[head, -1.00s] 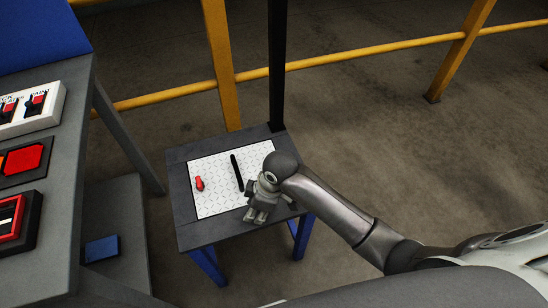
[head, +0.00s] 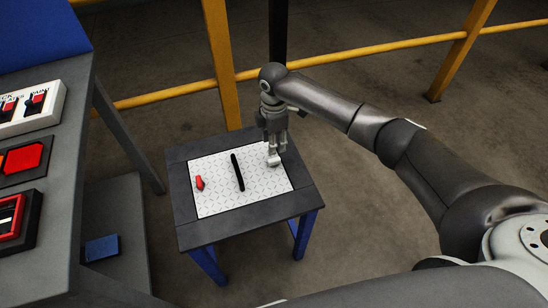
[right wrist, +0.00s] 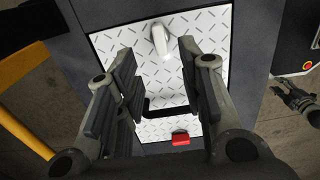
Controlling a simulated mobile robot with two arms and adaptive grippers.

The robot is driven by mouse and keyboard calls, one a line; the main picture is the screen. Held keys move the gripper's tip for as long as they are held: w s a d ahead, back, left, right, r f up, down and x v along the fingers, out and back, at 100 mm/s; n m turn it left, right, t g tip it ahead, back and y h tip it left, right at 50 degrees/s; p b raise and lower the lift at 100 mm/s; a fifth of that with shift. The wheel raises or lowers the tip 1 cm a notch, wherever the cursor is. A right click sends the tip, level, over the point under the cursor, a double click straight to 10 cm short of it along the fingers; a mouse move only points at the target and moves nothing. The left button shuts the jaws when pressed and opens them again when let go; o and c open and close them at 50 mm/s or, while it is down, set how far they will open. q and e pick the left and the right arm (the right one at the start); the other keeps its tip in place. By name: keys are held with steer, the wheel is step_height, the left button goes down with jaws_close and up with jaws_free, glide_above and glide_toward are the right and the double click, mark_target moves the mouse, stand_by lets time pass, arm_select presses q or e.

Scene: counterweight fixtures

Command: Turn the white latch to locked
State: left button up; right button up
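The white latch (head: 273,161) is a small pale handle on the right part of the white diamond-patterned plate (head: 215,202). In the right wrist view the latch (right wrist: 161,40) lies beyond my fingers, between their lines. My right gripper (head: 275,151) points down over the latch, which its fingers partly cover in the head view. The right wrist view shows my right gripper (right wrist: 164,75) open, with nothing between its fingers. I cannot tell whether a finger touches the latch. What looks like my left gripper (right wrist: 297,101) is small at the right wrist view's right edge.
A black bar handle (head: 238,172) and a red latch (head: 199,183) are on the same plate, left of the white latch. The plate lies on a dark table (head: 190,236) with blue legs. A yellow post (head: 220,60) and rail stand behind. A grey bench with red controls (head: 22,158) is at left.

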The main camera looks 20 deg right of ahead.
mark_target(274, 159)
step_height(274, 159, down, 9)
steer(key=shift+r+b, duration=0.1)
steer(key=shift+b, duration=0.25)
jaws_close()
